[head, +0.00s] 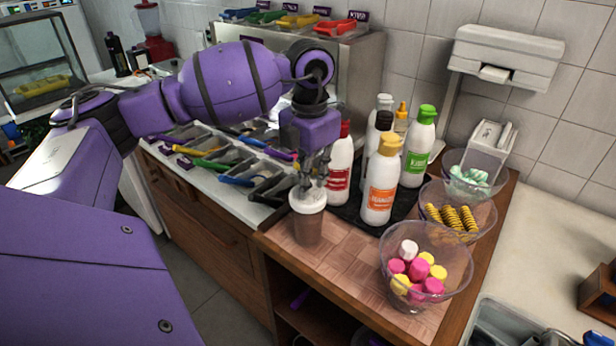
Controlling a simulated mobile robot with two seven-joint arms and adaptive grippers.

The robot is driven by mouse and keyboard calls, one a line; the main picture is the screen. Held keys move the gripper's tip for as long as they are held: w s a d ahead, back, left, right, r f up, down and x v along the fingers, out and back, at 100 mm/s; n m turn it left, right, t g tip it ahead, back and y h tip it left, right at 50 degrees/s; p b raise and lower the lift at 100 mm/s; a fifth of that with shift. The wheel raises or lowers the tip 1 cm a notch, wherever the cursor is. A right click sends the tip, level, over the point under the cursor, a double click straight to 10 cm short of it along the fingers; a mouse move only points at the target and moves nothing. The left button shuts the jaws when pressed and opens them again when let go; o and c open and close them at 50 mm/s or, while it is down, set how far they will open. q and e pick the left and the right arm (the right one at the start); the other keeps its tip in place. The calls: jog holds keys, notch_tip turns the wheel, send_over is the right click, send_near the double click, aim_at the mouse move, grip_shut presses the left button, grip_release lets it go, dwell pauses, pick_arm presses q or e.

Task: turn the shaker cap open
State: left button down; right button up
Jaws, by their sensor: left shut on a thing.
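The shaker (307,227) stands upright on the wooden counter, with a brownish see-through body and a white cap (308,200) on top. My left gripper (311,188) points down from above, with its fingers shut on the white cap. The fingers hide part of the cap's top, so I cannot tell how far the cap is turned. My right gripper is not in the head view.
Several sauce bottles (381,182) stand on a dark mat just right of the shaker. A clear bowl of pink and yellow marshmallow-like pieces (451,263) is at the front right. Topping bins with coloured scoops (232,163) lie behind and left. Bare counter (340,262) shows in front.

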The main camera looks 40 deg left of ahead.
pick_arm(q)
jog(key=shift+n, duration=0.4)
dwell(0.3)
jog(key=c, duration=1.8)
grip_release()
jog(key=shift+c, duration=0.2)
notch_tip(320, 180, up, 12)
